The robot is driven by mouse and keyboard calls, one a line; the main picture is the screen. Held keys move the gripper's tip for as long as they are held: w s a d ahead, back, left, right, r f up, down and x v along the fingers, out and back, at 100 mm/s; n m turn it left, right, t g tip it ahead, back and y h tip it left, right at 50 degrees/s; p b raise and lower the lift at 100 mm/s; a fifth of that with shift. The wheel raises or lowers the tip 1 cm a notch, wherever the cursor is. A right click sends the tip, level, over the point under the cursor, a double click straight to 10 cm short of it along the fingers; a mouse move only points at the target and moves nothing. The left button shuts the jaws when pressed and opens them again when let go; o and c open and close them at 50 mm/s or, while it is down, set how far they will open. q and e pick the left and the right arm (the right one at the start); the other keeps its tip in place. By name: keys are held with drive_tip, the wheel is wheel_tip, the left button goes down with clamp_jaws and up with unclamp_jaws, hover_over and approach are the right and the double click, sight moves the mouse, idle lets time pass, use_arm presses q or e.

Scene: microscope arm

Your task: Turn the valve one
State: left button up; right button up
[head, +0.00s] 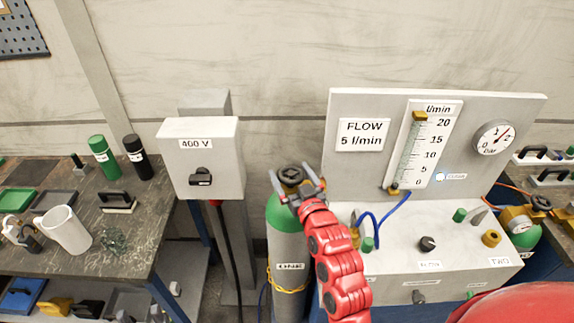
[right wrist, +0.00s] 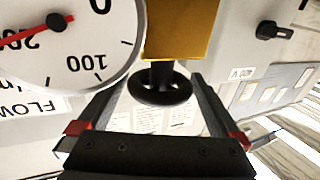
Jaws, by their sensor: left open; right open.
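A green-topped grey gas cylinder (head: 287,245) stands left of the flow panel, with a black handwheel (head: 291,175) on top. My right gripper (head: 298,187) is open at this wheel, its arm coming up from below. In the right wrist view the black handwheel (right wrist: 163,90) sits between the open fingers, with a gap to each side. A brass block (right wrist: 182,30) adjoins the wheel and a round gauge (right wrist: 65,45) with a red needle is beside it. The arm hides part of the cylinder. My left gripper is not in view.
A grey 400 V box (head: 202,160) with a black knob stands left of the cylinder. The flow panel (head: 470,190) and a control box (head: 450,268) stand to the right. Another cylinder (head: 527,237) is at far right. A cluttered bench (head: 140,240) is at left.

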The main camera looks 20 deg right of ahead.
sight(287, 165)
drive_tip(key=shift+w+r, duration=0.2)
drive_tip(key=shift+w, duration=0.45)
drive_tip(key=shift+w+a+f+p, duration=0.15)
drive_tip(key=shift+w+p, duration=0.25)
drive_tip(key=shift+w, duration=0.45)
drive_tip(key=c, duration=1.1)
drive_tip(key=shift+m+h, duration=0.4)
drive_tip(key=shift+d+m+h, duration=0.2)
drive_tip(key=shift+m+h, duration=0.2)
drive_tip(key=shift+h, duration=0.4)
